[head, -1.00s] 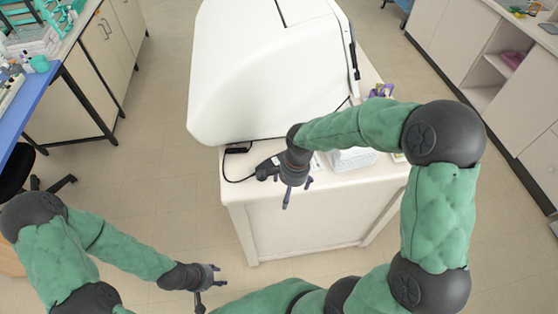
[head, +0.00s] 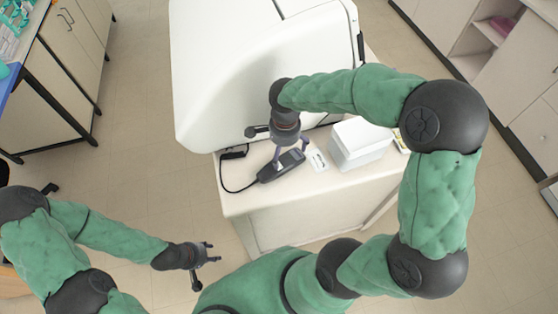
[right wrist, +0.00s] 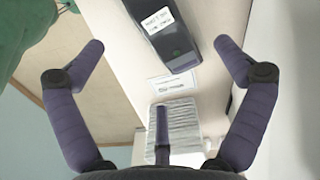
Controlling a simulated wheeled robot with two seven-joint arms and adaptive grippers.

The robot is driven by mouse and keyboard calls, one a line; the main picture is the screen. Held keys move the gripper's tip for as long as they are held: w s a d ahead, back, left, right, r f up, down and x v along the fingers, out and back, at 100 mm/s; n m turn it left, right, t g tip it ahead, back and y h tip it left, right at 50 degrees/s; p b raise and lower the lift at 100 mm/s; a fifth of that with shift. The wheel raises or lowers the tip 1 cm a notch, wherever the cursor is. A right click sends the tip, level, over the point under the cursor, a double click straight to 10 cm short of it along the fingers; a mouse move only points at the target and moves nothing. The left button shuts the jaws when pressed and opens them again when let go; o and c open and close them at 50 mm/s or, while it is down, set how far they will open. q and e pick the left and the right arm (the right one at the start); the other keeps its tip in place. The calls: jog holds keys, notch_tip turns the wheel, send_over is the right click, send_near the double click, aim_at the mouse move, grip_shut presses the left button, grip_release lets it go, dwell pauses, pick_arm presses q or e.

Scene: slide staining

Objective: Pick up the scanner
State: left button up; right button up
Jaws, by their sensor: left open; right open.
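The scanner (head: 281,166) is a dark handheld device with a cable, lying on the white bench top (head: 238,199) near its front edge. In the right wrist view the scanner (right wrist: 160,28) shows at the top, with a white label on it. My right gripper (head: 291,155) is open just above the scanner; in its wrist view the two purple fingers (right wrist: 163,62) are spread either side of it, apart from it. My left gripper (head: 207,254) is open and empty, out over the floor to the left of the bench.
A large white machine (head: 260,65) fills the back of the bench. A white box (head: 360,143) and a small printed card (head: 317,160) lie right of the scanner. A black adapter (head: 234,152) sits to its left. Floor around the bench is clear.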

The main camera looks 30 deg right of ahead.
aim_at(285, 165)
notch_tip(285, 165, down, 2)
jog(key=shift+s+f, duration=0.15)
jog(key=shift+f, duration=0.55)
notch_tip(285, 165, down, 5)
jog(key=shift+d+b, duration=0.1)
jog(key=shift+b, duration=0.45)
jog(key=c, duration=1.3)
